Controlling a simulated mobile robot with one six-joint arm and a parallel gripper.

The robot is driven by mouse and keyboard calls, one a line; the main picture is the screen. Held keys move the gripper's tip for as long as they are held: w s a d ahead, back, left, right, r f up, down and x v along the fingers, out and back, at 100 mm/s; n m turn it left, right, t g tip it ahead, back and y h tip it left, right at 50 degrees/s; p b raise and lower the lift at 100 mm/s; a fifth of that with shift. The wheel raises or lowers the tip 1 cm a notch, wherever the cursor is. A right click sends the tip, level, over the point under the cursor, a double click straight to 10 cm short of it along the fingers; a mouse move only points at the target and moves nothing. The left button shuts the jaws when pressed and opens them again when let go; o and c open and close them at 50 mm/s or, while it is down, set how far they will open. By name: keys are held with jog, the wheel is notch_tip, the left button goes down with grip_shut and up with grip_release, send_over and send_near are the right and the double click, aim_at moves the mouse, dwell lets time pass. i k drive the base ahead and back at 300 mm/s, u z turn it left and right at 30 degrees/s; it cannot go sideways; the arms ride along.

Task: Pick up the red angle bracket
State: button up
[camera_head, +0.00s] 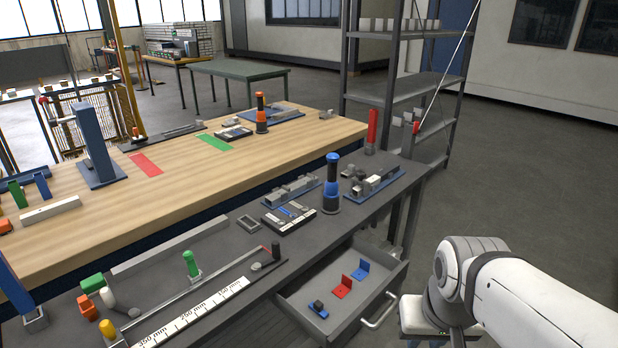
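The red angle bracket (342,288) lies in the open drawer (290,306), near its middle. It has a flat leg and a short upright leg. A blue angle bracket (361,271) lies just behind it to the right. A small dark and blue part (319,308) lies in front of it to the left. My white arm comes in from the lower right, to the right of the drawer and apart from it. I cannot make out my gripper's fingers in this view.
The drawer's handle (379,311) sticks out toward my arm. The grey workbench (235,262) above carries a blue-topped tool (331,184), a long ruler (190,318) and several small parts. Metal shelving (420,86) stands behind. The floor at right is clear.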

aim_at(345, 287)
jog(key=u, duration=2.8)
jog(key=k, duration=0.75)
jog(key=z, duration=2.25)
jog(key=i, duration=0.8)
jog(key=u, duration=0.05)
